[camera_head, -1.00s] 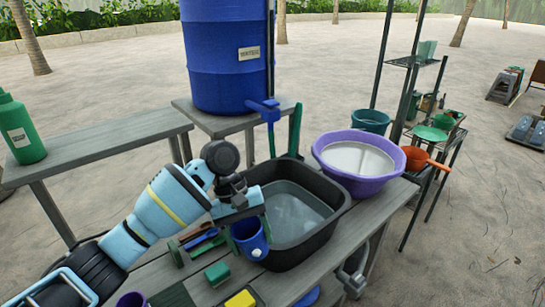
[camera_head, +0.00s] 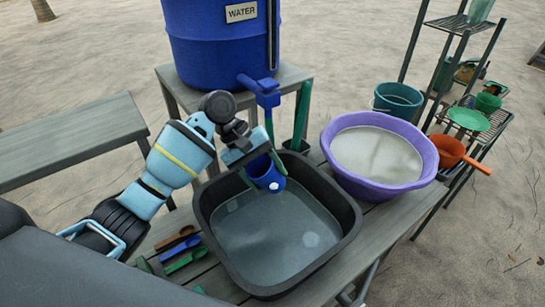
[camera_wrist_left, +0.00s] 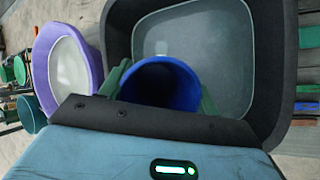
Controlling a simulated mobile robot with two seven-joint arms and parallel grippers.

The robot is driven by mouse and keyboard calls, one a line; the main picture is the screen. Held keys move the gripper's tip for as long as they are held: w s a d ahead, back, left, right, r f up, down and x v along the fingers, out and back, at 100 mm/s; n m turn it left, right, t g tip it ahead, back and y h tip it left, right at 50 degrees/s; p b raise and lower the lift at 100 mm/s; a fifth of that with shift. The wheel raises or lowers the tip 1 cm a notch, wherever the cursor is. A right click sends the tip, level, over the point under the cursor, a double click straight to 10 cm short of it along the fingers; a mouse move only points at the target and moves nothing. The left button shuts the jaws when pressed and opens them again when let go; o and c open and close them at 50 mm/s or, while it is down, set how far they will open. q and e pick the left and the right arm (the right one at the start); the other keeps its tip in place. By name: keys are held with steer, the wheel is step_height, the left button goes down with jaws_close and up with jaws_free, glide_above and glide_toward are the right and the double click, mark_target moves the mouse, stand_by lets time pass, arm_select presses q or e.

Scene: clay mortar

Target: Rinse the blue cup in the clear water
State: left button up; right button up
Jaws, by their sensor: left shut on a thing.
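The blue cup (camera_head: 266,174) is held in my left gripper (camera_head: 262,172), over the back part of the black basin (camera_head: 352,222). The gripper's green fingers close on both sides of the cup. In the left wrist view the cup (camera_wrist_left: 160,82) shows its open mouth between the two fingers (camera_wrist_left: 162,88). The cup is tilted in the head view. The basin holds clear greyish water (camera_head: 265,235), which also shows in the left wrist view (camera_wrist_left: 205,50). I cannot tell whether the cup touches the water. My right gripper is not in view.
A purple bowl (camera_head: 425,160) of cloudy liquid stands right of the basin. The blue water barrel (camera_head: 215,45) with its tap (camera_head: 262,92) stands behind. Several brushes or tools (camera_head: 183,248) lie left of the basin. An orange pan (camera_head: 450,150) and teal bucket (camera_head: 398,100) are at right.

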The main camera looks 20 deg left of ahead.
arm_select(q)
steer(key=shift+w, duration=0.25)
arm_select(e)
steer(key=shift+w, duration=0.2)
arm_select(q)
steer(key=shift+s, duration=0.1)
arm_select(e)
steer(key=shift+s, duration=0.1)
